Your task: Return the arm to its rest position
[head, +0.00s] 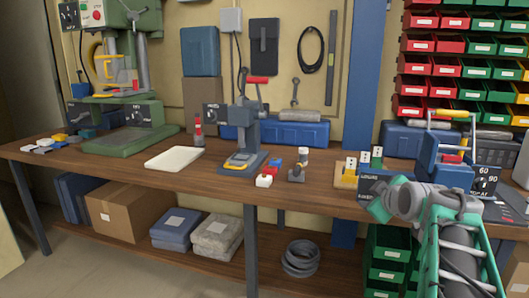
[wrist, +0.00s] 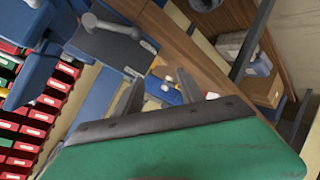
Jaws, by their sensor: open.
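My arm reaches in from the lower right in the head view, at the right end of the wooden workbench (head: 222,190). My gripper (wrist: 158,95) shows in the wrist view as two grey fingers standing apart beyond a dark bar and green housing. The fingers are open, and I see nothing held between them. In the head view the fingertips are hidden behind the arm's own wrist.
A green drill press (head: 125,115) stands at the bench's left and a grey lever press (head: 246,130) mid-bench. Small red, blue and white blocks (head: 270,172) lie near it. A white tray (head: 174,158) is left of centre. Red and green bins (head: 465,55) fill the right wall.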

